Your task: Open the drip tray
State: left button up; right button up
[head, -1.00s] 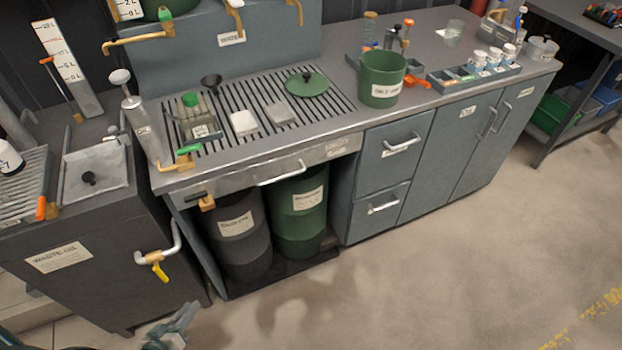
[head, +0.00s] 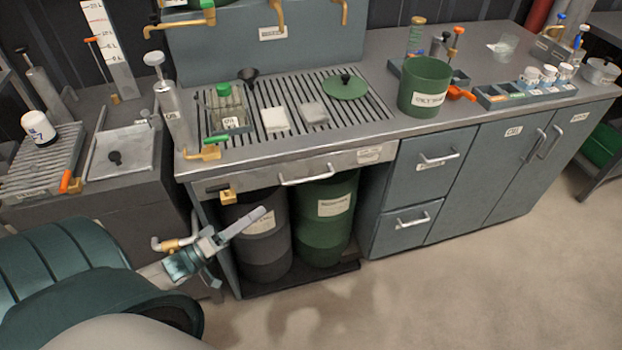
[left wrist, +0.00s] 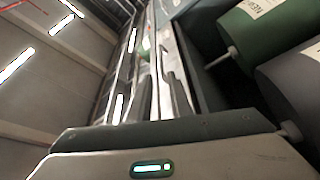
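The drip tray (head: 340,166) is a metal drawer front under the slotted grate, with a bar handle (head: 307,175) and a small label at its right end. It appears closed, flush with the counter's front. My left gripper (head: 256,216) is in front of the dark drum, below and left of the handle, and apart from it. Nothing shows held in it. The gap between its fingers is unclear. The left wrist view shows the gripper body (left wrist: 165,145) and a blurred, tilted view of the bench front and drums. My right gripper is out of view.
A dark drum (head: 262,240) and a green drum (head: 326,215) stand under the tray. A brass valve (head: 228,197) sits left of the handle. The floor in front of the cabinets is free.

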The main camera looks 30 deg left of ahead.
aim_at(308, 179)
pick_arm(q)
jog(key=shift+w, duration=0.1)
